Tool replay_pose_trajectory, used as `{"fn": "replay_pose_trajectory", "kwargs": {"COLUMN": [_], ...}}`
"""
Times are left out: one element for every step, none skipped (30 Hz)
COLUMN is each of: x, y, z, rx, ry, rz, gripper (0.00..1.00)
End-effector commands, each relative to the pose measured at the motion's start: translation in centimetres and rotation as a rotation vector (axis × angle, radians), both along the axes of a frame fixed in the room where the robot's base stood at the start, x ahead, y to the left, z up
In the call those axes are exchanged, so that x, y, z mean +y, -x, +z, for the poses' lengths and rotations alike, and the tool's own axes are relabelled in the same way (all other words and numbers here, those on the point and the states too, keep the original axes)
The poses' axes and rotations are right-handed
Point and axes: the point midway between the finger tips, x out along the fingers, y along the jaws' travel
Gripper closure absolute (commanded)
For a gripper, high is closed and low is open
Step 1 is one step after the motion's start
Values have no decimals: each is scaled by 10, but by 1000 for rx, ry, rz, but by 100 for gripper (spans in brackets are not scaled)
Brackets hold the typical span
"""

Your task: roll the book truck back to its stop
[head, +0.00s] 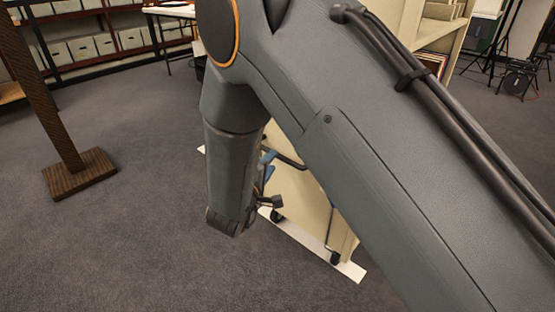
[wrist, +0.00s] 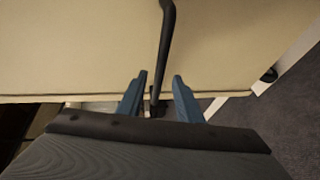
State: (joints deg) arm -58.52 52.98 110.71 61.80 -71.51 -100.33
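The cream book truck (head: 285,190) stands on the carpet behind my arm, largely hidden by it. Its dark casters show near the floor. In the wrist view its cream end panel (wrist: 80,50) fills the upper part. A dark handle bar (wrist: 165,40) runs down in front of that panel. My gripper (wrist: 160,76) is open, its two blue fingers on either side of the bar's lower part, with gaps visible at both sides. In the head view my gripper (head: 266,170) is partly hidden by my arm, beside the truck's end. I see no clear stop.
A white strip (head: 347,268) lies on the floor along the truck's base. A brown post on a square base (head: 80,173) stands at left. Shelves with grey boxes (head: 80,48) and a white table (head: 170,11) are behind. Carpet at the front left is clear.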

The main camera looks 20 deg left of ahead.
Motion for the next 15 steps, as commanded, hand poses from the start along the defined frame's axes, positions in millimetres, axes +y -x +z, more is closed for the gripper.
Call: {"fn": "replay_pose_trajectory", "kwargs": {"x": [-1, -1, -1, -1, -1, -1, -1, -1, 0, 0, 0, 0, 0, 0, 0], "y": [-9, -14, -20, -25, -30, -36, -40, -44, -48, -51, -54, -57, -59, -61, -62], "z": [-3, -3, -5, -6, -7, -8, -9, -9, -10, -11, -11, -11, -12, -12, -12], "rx": [-1, -1, -1, -1, 0, 0, 0, 0, 0, 0, 0, 1, 1, 1, 2], "ry": [-2, -3, -2, -2, -2, -3, -3, -3, -3, -2, -2, -2, -2, -2, -2], "rz": [-1, -3, -2, -2, -2, -2, -2, -2, -2, -1, -1, -1, -1, 0, 0], "gripper": [68, 68, 68, 68, 68, 68, 68, 68, 68, 68, 68, 68, 68, 68, 68]}}
